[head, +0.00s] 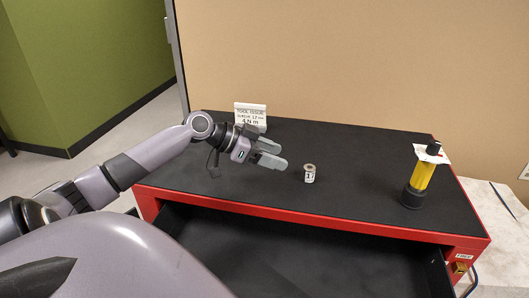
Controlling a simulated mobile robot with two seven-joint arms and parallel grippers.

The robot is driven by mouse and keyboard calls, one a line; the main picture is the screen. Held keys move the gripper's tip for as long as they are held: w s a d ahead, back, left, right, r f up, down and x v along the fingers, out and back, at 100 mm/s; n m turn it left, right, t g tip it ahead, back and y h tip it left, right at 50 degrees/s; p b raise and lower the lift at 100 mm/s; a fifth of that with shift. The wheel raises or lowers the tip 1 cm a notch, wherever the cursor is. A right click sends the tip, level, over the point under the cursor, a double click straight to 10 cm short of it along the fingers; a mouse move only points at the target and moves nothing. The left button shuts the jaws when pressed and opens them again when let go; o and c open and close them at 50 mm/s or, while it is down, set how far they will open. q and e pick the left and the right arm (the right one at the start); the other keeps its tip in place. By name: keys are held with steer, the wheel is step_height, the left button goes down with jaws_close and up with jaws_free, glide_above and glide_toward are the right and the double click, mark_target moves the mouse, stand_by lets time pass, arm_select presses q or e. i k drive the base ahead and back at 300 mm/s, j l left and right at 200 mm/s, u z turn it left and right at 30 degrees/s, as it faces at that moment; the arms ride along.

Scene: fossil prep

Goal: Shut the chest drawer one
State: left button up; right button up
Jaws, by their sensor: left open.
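The red chest (334,225) with a black top stands in front of me. Its top drawer (300,256) is pulled out, and the black inside shows below the red front edge of the top. The drawer's front and handle are out of view or hidden behind my own body. I cannot read a drawer number. My left gripper (279,155) is open and empty above the black top, behind the drawer opening, and its fingers point right. My right gripper is not in view.
A white sign card (251,116) stands at the back of the top. A small labelled cylinder (310,174) stands right of my left gripper. A yellow and black tool (421,180) stands at the right. A brass padlock (459,268) hangs at the right front corner.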

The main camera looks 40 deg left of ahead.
mark_target(255, 256)
steer(key=k+j, duration=1.2)
steer(key=j, duration=0.15)
